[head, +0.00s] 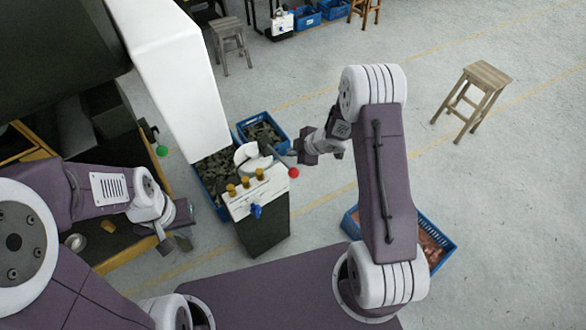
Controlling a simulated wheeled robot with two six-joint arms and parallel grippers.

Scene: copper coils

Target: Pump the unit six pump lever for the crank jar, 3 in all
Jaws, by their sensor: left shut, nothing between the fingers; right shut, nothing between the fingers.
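A dark cabinet with a white top (257,193) stands at the centre, with brass knobs (246,181) and a blue tap (256,211) on it. A dark lever ending in a red ball (293,172) slants from its back right. My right gripper (292,158) is shut and empty, just above the red ball; I cannot tell whether it touches the lever. My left gripper (166,246) is shut and empty over the dark bench at the left. A small greyish, see-through item (183,241) shows beside it, possibly a jar. Unit numbers are not readable.
Blue crates of dark parts (262,131) stand behind the cabinet. A blue crate of copper-coloured pieces (436,246) is at the right, partly behind my arm. A green ball (162,151) is at the left. Stools (486,75) stand farther off; the right floor is open.

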